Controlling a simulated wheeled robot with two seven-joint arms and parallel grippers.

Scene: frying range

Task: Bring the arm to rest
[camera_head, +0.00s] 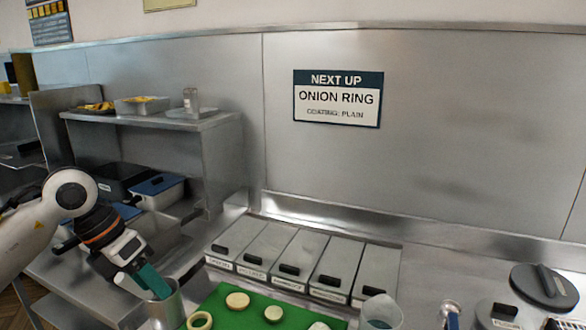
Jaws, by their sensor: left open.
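My left arm comes in from the left, and its gripper (137,283) is open at the lower left. It is just above a metal cup (168,312) near the front of the counter. A teal piece (153,281) shows at the fingertips and reaches down to the cup's mouth. I cannot tell whether it touches the fingers or the cup. The inside of the cup is mostly hidden. My right gripper is not in view.
A green board (252,310) holds a pale ring (199,320) and several round pieces. Behind it is a row of lidded bins (290,255). A shelf (160,120) stands at left. A dark-lidded container (543,287) and a clear cup (381,312) stand at right.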

